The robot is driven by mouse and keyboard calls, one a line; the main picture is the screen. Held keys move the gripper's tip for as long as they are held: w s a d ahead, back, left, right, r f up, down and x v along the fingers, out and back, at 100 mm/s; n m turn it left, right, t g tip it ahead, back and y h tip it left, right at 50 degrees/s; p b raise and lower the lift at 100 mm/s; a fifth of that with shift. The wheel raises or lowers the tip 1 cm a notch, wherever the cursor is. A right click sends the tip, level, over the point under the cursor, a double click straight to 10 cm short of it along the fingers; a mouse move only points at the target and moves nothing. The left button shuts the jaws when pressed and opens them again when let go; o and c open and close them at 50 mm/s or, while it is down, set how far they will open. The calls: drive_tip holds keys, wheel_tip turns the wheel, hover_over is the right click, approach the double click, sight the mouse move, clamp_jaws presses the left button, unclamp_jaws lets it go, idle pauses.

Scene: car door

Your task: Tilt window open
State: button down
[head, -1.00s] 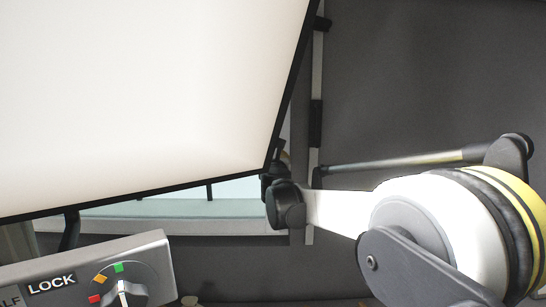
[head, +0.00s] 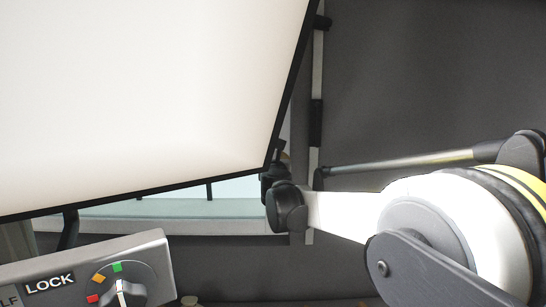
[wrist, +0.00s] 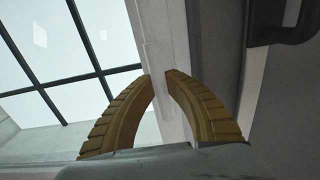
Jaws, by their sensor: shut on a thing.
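A large white window panel (head: 150,95) with a thin black edge hangs tilted across the upper left of the head view. Its lower right corner is close to the end of my arm. In the wrist view, the two ridged brown fingers of my gripper (wrist: 161,75) curve together, shut on a pale narrow bar (wrist: 152,35) that runs up between their tips. I cannot tell for sure which part of the window this bar is. In the head view the fingers are mostly hidden behind the panel's corner and my dark wrist.
A grey box (head: 90,268) marked LOCK, with a dial (head: 125,290), stands at the lower left. A grey wall (head: 430,80) fills the right. A barred window opening (wrist: 70,60) and a dark fitting (wrist: 285,25) flank the fingers in the wrist view.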

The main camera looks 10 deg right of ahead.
drive_tip(key=shift+s+a+f, duration=0.1)
drive_tip(key=shift+s+a, duration=0.05)
drive_tip(key=shift+s, duration=0.45)
drive_tip(key=shift+s+a, duration=0.15)
drive_tip(key=shift+s, duration=0.45)
drive_tip(key=c, duration=1)
unclamp_jaws()
drive_tip(key=shift+s+r, duration=0.2)
drive_tip(key=shift+s, duration=0.3)
drive_tip(key=shift+w+f, duration=0.1)
drive_tip(key=shift+w, duration=0.05)
drive_tip(key=s, duration=0.2)
drive_tip(key=s+a, duration=0.1)
drive_tip(key=s, duration=0.4)
drive_tip(key=shift+s+a+b, duration=0.3)
drive_tip(key=shift+s+b, duration=0.05)
drive_tip(key=shift+s, duration=0.05)
